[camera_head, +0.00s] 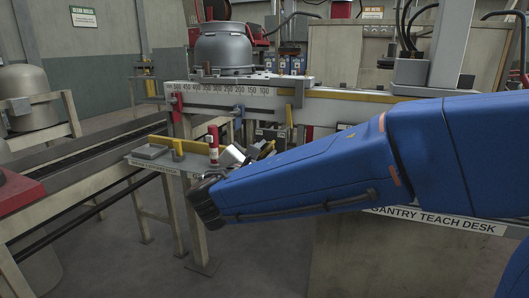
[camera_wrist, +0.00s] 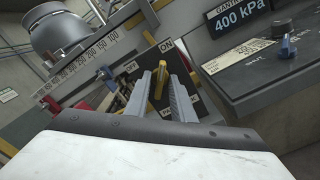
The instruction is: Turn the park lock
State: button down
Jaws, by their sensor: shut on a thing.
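In the wrist view my gripper (camera_wrist: 161,92) has its two grey fingers on either side of a yellow handle (camera_wrist: 160,78). The jaws are shut on this handle. The handle stands on a dark plate (camera_wrist: 152,58) with labels; one reads ON at its upper corner and one at the left seems to read OFF.
A beam (camera_head: 218,92) with a number scale carries a grey domed vessel (camera_head: 224,47). A blue knob (camera_wrist: 287,46) is on a panel beside a 400 kPa display (camera_wrist: 241,20). A small stand (camera_head: 150,162) with a red-and-white cylinder (camera_head: 213,145) is left of my gripper.

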jog(key=n, duration=0.6)
jog(key=shift+n, duration=0.4)
dwell(0.4)
jog(key=c, duration=1.9)
grip_release()
jog(key=shift+o, duration=0.2)
jog(key=shift+s, duration=0.1)
jog(key=v, duration=1.7)
jog(key=shift+s, duration=0.15)
